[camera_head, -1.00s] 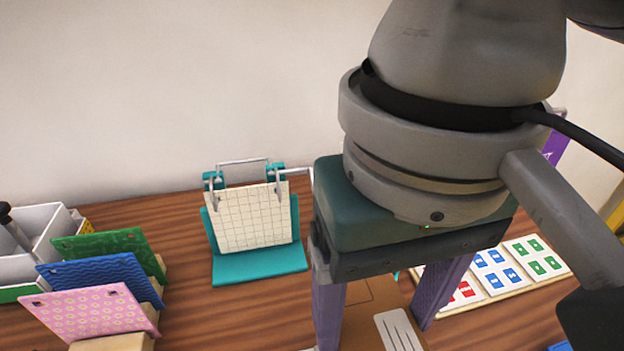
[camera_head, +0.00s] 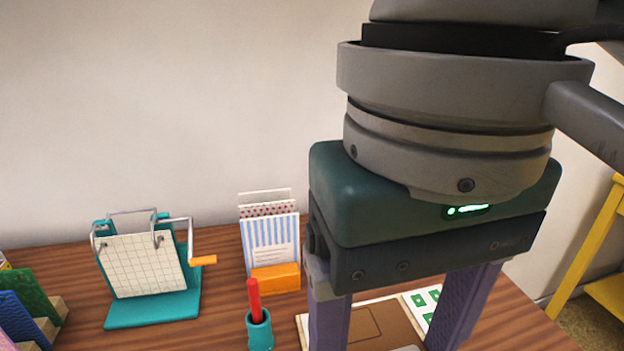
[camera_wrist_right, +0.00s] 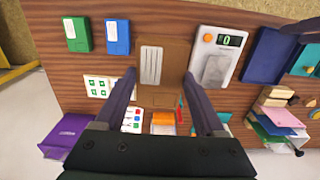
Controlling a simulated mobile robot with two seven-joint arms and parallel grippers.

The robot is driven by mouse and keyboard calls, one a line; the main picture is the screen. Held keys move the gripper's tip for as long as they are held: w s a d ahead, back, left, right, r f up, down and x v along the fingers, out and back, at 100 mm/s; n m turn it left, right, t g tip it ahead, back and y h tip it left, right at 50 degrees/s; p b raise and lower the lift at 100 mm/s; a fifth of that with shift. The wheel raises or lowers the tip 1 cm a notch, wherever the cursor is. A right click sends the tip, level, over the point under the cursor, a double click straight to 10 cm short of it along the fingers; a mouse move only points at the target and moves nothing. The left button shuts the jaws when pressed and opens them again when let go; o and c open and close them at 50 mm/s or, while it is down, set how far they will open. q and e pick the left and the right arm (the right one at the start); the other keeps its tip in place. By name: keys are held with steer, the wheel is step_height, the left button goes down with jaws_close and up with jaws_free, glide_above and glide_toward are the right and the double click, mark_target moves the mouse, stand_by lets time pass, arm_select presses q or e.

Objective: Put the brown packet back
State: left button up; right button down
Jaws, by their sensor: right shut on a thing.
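The brown packet (camera_wrist_right: 160,72) with its white label shows between the two purple fingers of my right gripper (camera_wrist_right: 160,82) in the right wrist view. The right gripper is shut on it, with one finger along each side. In the head view the right gripper (camera_head: 400,325) points down over the table's right part, and part of the brown packet (camera_head: 365,326) shows between its fingers. A green packet (camera_wrist_right: 77,34) and a blue packet (camera_wrist_right: 117,36) lie side by side, apart from it. My left gripper is in neither view.
A white device with a display (camera_wrist_right: 216,56) lies beside the brown packet. A teal flip-page stand (camera_head: 150,312), an orange card holder (camera_head: 276,279) and a teal cup with a red stick (camera_head: 260,332) stand left of the gripper.

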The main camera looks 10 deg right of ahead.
steer(key=f, duration=0.1)
steer(key=f+b, duration=0.1)
steer(key=f, duration=0.1)
steer(key=shift+s+d, duration=0.15)
steer(key=shift+d, duration=0.2)
arm_select(q)
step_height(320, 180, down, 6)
steer(key=b, duration=0.4)
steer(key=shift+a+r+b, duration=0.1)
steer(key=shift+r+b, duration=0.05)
steer(key=shift+b, duration=0.2)
arm_select(e)
steer(key=f, duration=1.3)
steer(key=shift+a, duration=0.3)
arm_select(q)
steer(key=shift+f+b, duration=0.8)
arm_select(e)
step_height(320, 180, down, 4)
steer(key=shift+f, duration=0.2)
steer(key=shift+r, duration=0.1)
jaws_free()
